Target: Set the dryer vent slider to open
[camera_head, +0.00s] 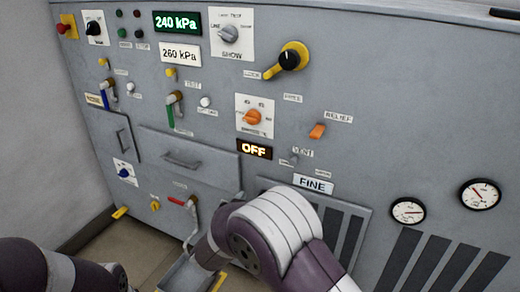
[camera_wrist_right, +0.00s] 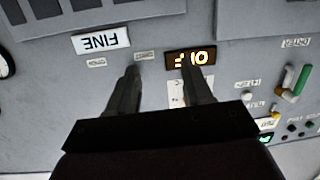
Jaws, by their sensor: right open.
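The vent slider (camera_head: 291,160) is a small grey knob beside the VENT label (camera_head: 303,152), above the FINE plate (camera_head: 313,184). Small labels sit on either side of it, too small to read. Its exact setting cannot be told. In the right wrist view the panel is upside down, and my right gripper (camera_wrist_right: 161,68) is open and empty, its fingers pointing at the panel between the FINE plate (camera_wrist_right: 101,40) and the OFF display (camera_wrist_right: 190,57). The slider is not clear there; the left finger may hide it. My left arm shows at the lower left, without a clear gripper.
An orange RELIEF lever (camera_head: 317,131), an orange dial (camera_head: 253,118) and a yellow-and-black knob (camera_head: 290,59) are nearby. Two gauges (camera_head: 408,210) sit right. A red-handled valve (camera_head: 178,201) stands low left. Dark slots (camera_head: 352,238) lie below the FINE plate.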

